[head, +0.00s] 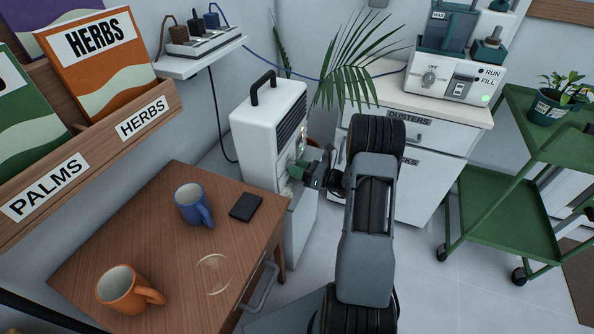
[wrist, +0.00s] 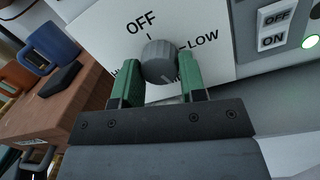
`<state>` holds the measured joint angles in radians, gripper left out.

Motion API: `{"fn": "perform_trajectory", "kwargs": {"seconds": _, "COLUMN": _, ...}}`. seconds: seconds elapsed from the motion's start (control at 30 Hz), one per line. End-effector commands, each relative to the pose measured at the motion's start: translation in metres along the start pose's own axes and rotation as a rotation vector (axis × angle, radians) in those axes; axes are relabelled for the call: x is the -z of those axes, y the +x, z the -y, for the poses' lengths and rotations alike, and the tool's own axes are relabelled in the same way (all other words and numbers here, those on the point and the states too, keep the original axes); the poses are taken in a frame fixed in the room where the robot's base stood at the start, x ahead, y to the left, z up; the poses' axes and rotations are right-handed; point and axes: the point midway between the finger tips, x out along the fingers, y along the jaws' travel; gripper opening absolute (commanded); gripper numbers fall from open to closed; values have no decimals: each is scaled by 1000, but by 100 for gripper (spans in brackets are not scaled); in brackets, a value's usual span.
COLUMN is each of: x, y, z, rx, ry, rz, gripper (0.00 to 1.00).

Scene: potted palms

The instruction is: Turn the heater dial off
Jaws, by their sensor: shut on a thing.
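The heater (head: 262,132) is a white box with a black handle and dark side vents, standing beyond the wooden table. Its grey ridged dial (wrist: 158,58) shows in the wrist view, on a white panel with OFF above it and LOW to its right. Other lettering is partly hidden behind my fingers. I cannot make out where the dial's pointer is. My gripper (wrist: 161,72) is shut on the dial, with one green finger on each side. In the head view my gripper (head: 297,171) reaches the heater's front, and the dial is hidden there.
An OFF/ON switch (wrist: 274,27) and a lit green lamp (wrist: 311,41) are right of the dial. The wooden table (head: 150,245) holds a blue mug (head: 190,203), an orange mug (head: 122,290) and a dark flat object (head: 246,207). A palm (head: 350,65) overhangs beside the heater.

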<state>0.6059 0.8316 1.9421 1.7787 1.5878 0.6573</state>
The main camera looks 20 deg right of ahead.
Motion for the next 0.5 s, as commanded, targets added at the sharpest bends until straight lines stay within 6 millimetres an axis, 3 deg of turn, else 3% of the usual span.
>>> {"fn": "perform_trajectory", "kwargs": {"seconds": 0.5, "x": 2, "y": 0, "z": 1, "rx": -40, "ry": -490, "rz": -28, "gripper": 15}}
